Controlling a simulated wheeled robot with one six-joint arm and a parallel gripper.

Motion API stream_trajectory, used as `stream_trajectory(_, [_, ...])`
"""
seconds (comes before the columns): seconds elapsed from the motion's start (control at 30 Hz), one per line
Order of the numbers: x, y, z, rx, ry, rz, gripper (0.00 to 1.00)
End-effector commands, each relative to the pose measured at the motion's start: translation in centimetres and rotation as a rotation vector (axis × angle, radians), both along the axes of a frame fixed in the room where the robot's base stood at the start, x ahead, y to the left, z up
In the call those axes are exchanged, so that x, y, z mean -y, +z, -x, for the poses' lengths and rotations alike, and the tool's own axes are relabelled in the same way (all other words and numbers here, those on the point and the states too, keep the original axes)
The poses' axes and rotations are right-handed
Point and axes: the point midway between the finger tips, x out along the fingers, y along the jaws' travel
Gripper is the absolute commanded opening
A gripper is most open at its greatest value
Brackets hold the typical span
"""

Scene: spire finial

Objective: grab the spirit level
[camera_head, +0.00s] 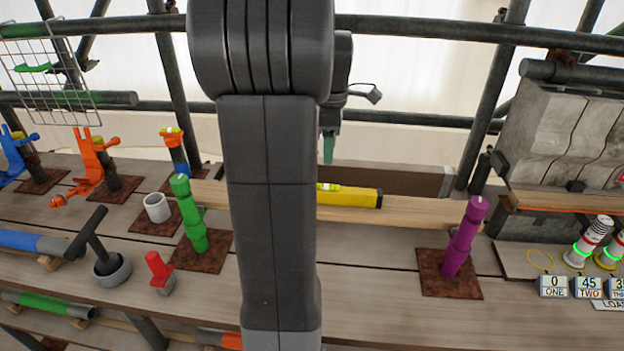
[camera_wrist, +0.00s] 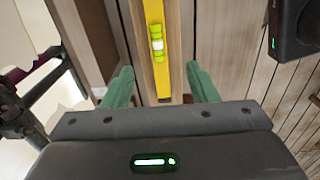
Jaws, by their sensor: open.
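The spirit level is a yellow bar with a bright green vial. In the head view the spirit level (camera_head: 352,197) lies lengthwise on a pale wooden beam, its left part hidden behind my arm. In the wrist view the spirit level (camera_wrist: 163,75) runs up the picture between my two green fingers. My gripper (camera_wrist: 159,72) is open, with one finger on each side of the bar and nothing held. In the head view my gripper (camera_head: 328,149) shows one green finger, above the level and apart from it.
The pale beam (camera_head: 400,214) lies along the plank deck. A green post (camera_head: 190,215) stands left of my arm and a purple post (camera_head: 464,238) to the right, both on rusty plates. A dark-ended board (camera_head: 400,180) stands behind the level. Scaffold tubes cross above.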

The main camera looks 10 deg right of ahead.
Motion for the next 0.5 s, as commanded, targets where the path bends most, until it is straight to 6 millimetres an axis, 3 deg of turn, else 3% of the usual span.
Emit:
stream_trajectory(0.17, [0.3, -1.5, -0.3, -0.007, 0.025, 0.003, 0.53])
stream_trajectory(0.5, [0.2, -7.6, -0.3, -0.005, 0.022, 0.003, 0.53])
